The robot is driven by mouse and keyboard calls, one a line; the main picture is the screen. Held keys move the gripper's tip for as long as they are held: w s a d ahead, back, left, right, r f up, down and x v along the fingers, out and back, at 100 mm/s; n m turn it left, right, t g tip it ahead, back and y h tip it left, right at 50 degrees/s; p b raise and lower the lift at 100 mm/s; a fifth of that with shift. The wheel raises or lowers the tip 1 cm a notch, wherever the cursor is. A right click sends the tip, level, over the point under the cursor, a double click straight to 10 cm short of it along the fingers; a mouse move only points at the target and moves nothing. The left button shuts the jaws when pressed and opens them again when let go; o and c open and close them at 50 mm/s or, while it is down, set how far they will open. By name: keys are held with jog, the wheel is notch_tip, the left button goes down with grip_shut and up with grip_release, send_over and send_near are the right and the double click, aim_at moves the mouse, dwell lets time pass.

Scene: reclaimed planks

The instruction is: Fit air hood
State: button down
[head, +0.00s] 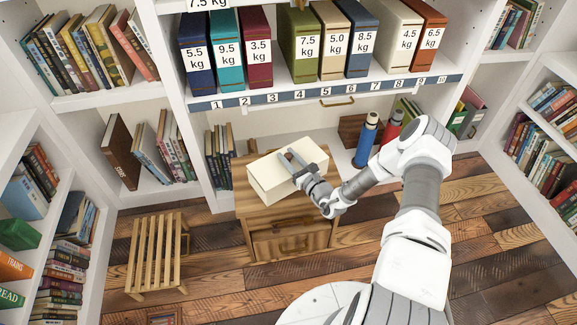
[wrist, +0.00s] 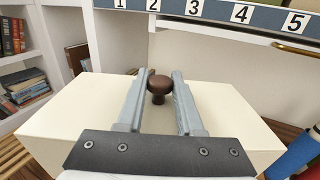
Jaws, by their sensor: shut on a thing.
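A cream box-shaped piece (head: 266,182), which may be the air hood, sits on a small wooden cabinet (head: 262,217). It also fills the lower part of the wrist view (wrist: 60,122). A dark brown round knob (wrist: 159,86) stands on its top. My gripper (head: 289,158) reaches over the box from the right. In the wrist view my gripper (wrist: 160,76) has its two grey fingers on either side of the knob, shut on it. The knob is hidden in the head view. Whether the box touches the cabinet all round cannot be told.
Behind stands a white shelf with weight-labelled binders (head: 300,45) above a numbered strip (head: 320,92). A blue bottle (head: 365,142) and a red bottle (head: 389,130) stand right of the cabinet. A slatted stool (head: 156,256) is at left. Bookshelves line both sides.

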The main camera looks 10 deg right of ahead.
jog(key=shift+f+b, duration=0.65)
jog(key=shift+f, duration=1.15)
jog(key=shift+f, duration=0.15)
jog(key=c, duration=0.6)
grip_release()
jog(key=shift+o, duration=0.2)
